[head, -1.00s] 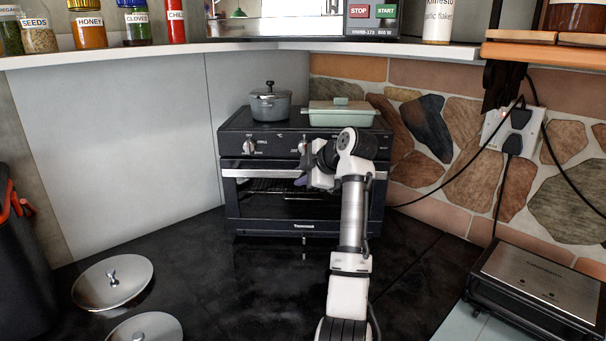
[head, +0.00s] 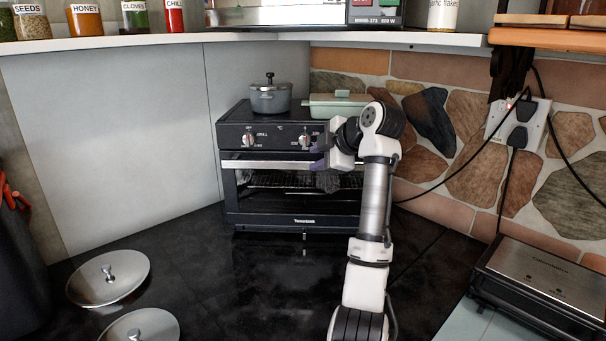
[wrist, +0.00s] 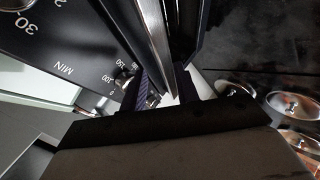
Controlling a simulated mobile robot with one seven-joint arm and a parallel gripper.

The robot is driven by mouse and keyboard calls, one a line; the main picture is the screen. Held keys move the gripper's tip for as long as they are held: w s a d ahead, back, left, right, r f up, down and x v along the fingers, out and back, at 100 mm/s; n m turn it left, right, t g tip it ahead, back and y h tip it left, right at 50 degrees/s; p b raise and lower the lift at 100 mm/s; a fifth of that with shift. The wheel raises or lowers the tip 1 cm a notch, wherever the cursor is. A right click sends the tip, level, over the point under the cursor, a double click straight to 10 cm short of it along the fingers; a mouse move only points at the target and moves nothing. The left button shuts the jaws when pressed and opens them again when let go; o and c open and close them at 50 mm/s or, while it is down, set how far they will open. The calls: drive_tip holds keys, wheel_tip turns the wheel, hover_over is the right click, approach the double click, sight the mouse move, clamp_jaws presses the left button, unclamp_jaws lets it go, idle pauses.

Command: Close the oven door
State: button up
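The oven (head: 300,215) is dark with a glass front and stands against the back corner. Its door has a silver handle bar (head: 262,164) along the top, just below the control panel. The door looks close to upright; I cannot tell exactly how far it stands from the body. My gripper (head: 322,166) is at the right part of the handle, its purple fingertips apart. In the wrist view the silver bar (wrist: 156,40) runs down between the fingers of my gripper (wrist: 168,92), beside the dial panel (wrist: 60,50). Contact is unclear. My arm hides the door's right end.
A grey pot (head: 270,99) and a pale green casserole (head: 336,107) stand on the oven. Metal lids (head: 120,285) lie at front left, and a silver-topped appliance (head: 545,275) stands at right. The black counter in front of the oven is mostly clear.

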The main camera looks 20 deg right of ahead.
drive_tip(key=b+v, duration=0.1)
drive_tip(key=v, duration=0.6)
drive_tip(key=shift+s+b, duration=0.3)
drive_tip(key=shift+s, duration=0.2)
drive_tip(key=shift+a, duration=0.1)
drive_tip(key=shift+g, duration=0.3)
